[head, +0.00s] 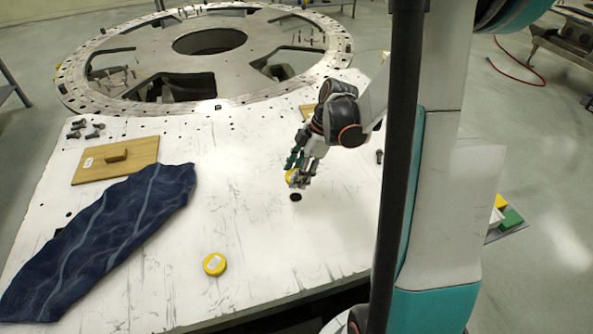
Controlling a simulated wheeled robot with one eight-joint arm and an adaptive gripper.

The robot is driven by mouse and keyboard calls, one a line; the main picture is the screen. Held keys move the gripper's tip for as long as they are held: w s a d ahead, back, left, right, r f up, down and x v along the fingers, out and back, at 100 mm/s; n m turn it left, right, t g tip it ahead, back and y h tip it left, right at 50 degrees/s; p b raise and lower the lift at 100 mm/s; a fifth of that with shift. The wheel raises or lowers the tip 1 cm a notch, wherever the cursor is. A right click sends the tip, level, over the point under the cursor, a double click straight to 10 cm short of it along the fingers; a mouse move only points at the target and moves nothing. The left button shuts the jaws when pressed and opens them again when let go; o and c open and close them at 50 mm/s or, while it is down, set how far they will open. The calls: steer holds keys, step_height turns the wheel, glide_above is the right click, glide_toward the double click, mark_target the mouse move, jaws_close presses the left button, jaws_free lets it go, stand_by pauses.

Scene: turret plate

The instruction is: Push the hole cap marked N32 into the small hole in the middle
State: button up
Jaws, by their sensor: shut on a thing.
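My gripper (299,174) is over the white plate, right of its middle, shut on a yellow cap (290,176). Only part of this cap shows between the fingers, and no marking on it can be read. A small dark round hole (296,197) in the plate lies just below the gripper in the picture. The height of the held cap above the plate is hard to tell. A second yellow cap (214,264) with a pale label lies on the plate nearer the front edge; its label is too small to read.
A dark blue cloth (100,240) lies across the left of the white plate (240,220). Behind it is a wooden board with a handle (115,159), with several bolts (84,128) beyond. A large round turret ring (130,105) stands at the back. The plate's front middle is mostly clear.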

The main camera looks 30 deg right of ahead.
step_height(320, 180, down, 6)
steer(key=b, duration=0.4)
steer(key=shift+s+f+b, duration=0.1)
steer(key=shift+f+b, duration=0.55)
steer(key=shift+b, duration=0.3)
stand_by(2.2)
steer(key=o, duration=1.1)
steer(key=shift+r, duration=0.1)
steer(key=v, duration=1.2)
